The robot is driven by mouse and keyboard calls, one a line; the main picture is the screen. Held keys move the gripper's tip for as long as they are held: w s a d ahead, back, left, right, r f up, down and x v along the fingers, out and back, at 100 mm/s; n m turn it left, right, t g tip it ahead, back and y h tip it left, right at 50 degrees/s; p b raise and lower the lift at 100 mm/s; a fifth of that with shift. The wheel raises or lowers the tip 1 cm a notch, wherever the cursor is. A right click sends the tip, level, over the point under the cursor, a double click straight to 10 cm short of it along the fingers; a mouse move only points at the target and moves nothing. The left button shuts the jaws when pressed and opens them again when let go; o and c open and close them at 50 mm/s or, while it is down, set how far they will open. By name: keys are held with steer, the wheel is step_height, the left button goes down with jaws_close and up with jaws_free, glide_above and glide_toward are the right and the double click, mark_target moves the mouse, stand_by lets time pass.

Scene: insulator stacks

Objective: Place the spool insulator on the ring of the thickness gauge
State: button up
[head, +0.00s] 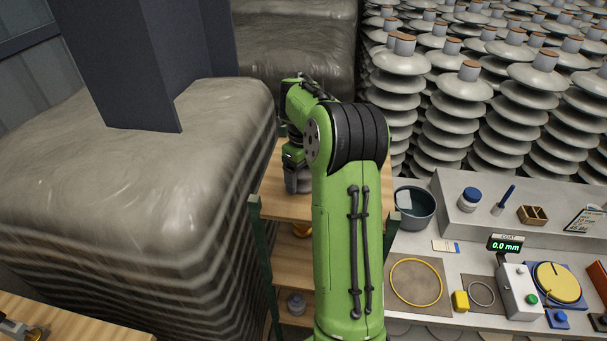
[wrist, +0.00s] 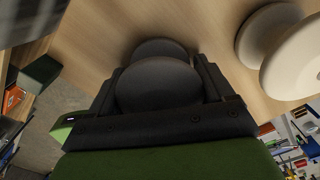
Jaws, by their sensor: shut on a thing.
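A dark grey spool insulator (wrist: 158,88) sits between the two fingers of my gripper (wrist: 160,78) in the wrist view, over or on a wooden top; contact with the wood cannot be told. My gripper is shut on it. In the head view my arm hides most of this area, and the gripper end (head: 297,172) shows over the wooden shelf's top. The thickness gauge (head: 517,287) stands on the bench at right, its display reading 0.0 mm. A yellow disc (head: 558,282) lies on its right and a thin grey ring (head: 481,293) on its left.
Pale spools (wrist: 266,38) stand right of my gripper in the wrist view. The wooden shelf (head: 277,204) has lower boards with items. A dark bucket (head: 413,212), a yellow ring (head: 416,259) and a yellow block (head: 460,301) are on the bench. A wrapped stack (head: 130,190) stands left.

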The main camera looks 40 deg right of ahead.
step_height(320, 180, up, 10)
steer(key=shift+r, duration=0.1)
